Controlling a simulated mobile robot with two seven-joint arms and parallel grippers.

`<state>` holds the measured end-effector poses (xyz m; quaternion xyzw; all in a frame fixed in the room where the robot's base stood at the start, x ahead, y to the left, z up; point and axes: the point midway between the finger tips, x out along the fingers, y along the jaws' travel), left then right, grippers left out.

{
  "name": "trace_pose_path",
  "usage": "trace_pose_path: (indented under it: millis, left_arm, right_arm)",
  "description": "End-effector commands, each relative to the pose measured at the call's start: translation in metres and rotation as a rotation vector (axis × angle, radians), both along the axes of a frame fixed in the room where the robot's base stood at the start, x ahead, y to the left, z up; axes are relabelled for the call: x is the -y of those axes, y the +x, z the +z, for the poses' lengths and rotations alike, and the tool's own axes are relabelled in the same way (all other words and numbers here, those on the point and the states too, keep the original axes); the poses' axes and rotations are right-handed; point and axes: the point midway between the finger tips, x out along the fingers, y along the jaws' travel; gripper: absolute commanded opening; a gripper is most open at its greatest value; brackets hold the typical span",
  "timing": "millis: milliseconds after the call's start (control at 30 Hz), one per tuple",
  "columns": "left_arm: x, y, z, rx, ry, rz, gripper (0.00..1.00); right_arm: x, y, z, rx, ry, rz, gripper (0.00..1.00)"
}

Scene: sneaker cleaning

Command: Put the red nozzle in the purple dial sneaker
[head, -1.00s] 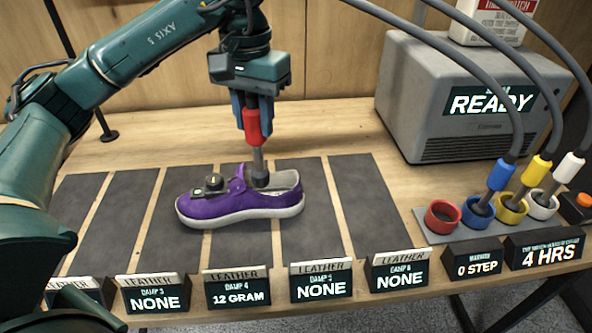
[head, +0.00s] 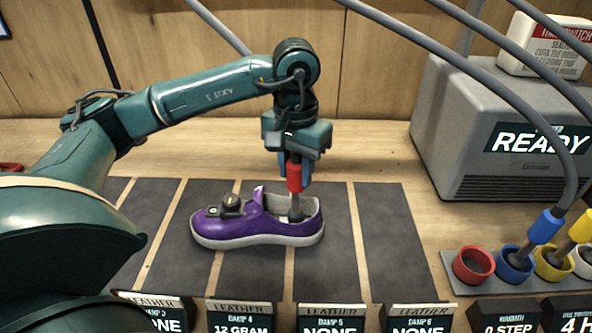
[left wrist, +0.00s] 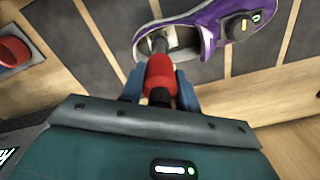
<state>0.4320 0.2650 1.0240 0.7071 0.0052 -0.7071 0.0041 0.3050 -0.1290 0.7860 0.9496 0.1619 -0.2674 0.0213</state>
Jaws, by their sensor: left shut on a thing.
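The purple dial sneaker (head: 252,222) lies on the dark mats with its toe to the left and its opening to the right; a dark dial (head: 231,202) sits on its upper. My left gripper (head: 293,180) is above the opening, shut on the red nozzle (head: 294,174). The nozzle points down, and its grey tip (head: 296,208) is inside the shoe's opening. In the left wrist view the red nozzle (left wrist: 160,75) is between the blue fingers, with its tip over the pale insole of the sneaker (left wrist: 192,28). Whether the tip touches the insole I cannot tell. My right gripper is not in view.
An empty red holder ring (head: 474,265) stands at the right, beside a blue nozzle (head: 546,226) in its holder. A grey machine (head: 470,120) reading READY stands at the back right. Label stands (head: 331,314) line the front edge. Hoses hang overhead.

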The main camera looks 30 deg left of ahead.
Motion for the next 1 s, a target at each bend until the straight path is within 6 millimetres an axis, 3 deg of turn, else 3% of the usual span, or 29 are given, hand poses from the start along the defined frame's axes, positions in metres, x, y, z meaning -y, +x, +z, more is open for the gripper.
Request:
trace_pose_path:
  millis: [400, 433, 700, 1000]
  left_arm:
    - [0.0, 0.0, -0.014, 0.001, -0.001, -0.001, 0.0]
    - [0.0, 0.0, -0.013, 0.001, 0.0, -0.001, 0.33]
    - [0.0, 0.0, -0.012, 0.0, 0.0, -0.001, 0.54]
    - [0.0, 0.0, -0.007, 0.001, -0.001, -0.001, 0.54]
  right_arm:
    - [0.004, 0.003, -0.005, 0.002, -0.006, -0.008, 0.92]
    - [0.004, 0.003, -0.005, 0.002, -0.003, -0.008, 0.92]
    - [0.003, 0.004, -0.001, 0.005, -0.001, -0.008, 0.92]
    - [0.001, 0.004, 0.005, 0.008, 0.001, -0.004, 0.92]
